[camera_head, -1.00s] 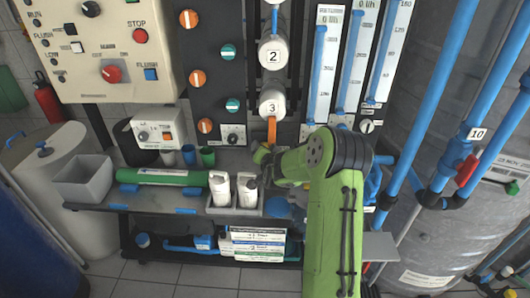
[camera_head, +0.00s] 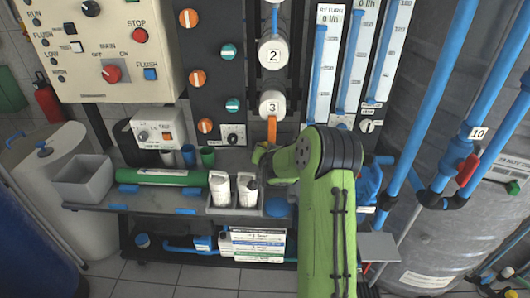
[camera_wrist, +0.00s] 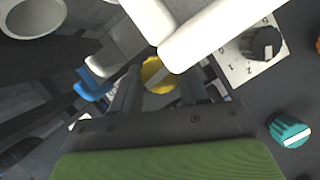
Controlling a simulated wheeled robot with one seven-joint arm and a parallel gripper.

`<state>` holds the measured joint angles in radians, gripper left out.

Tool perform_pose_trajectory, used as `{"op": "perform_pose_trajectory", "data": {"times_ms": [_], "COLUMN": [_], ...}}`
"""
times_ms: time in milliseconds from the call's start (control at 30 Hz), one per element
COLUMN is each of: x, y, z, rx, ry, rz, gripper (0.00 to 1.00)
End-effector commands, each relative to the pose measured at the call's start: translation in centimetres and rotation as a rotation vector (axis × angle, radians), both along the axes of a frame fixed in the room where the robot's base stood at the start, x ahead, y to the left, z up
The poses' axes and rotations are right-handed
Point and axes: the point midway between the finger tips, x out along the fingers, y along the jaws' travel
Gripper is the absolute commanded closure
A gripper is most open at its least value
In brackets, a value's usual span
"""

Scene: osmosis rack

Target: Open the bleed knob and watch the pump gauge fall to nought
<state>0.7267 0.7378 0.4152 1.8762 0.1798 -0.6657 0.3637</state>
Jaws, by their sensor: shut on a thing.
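A yellow round knob (camera_wrist: 157,75), which I take to be the bleed knob, shows in the wrist view between my fingers. My gripper (camera_wrist: 160,88) is shut on it. In the head view my gripper (camera_head: 262,156) is low in front of the rack, below the orange handle under housing 3. My green wrist and arm cover much of that spot, and the knob cannot be made out there. I cannot pick out the pump gauge in either view, so its reading is not visible.
White housing 3 (camera_head: 272,104) hangs just above my gripper. A teal knob (camera_wrist: 290,132) and a black dial (camera_wrist: 262,42) are at right in the wrist view. White bottles (camera_head: 220,188) stand on the shelf at left. Blue pipes (camera_head: 430,100) run at right.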

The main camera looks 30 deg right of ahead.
Motion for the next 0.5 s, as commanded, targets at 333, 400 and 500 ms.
{"op": "perform_pose_trajectory", "data": {"times_ms": [333,400,500], "x": [0.18,0.19,0.19], "y": [0.21,0.23,0.20], "z": [-0.05,-0.02,-0.02], "rx": [-0.192,-0.224,-0.262], "ry": [0.140,0.164,0.193], "rz": [0.001,0.002,0.000], "gripper": [0.87,0.87,0.87]}}
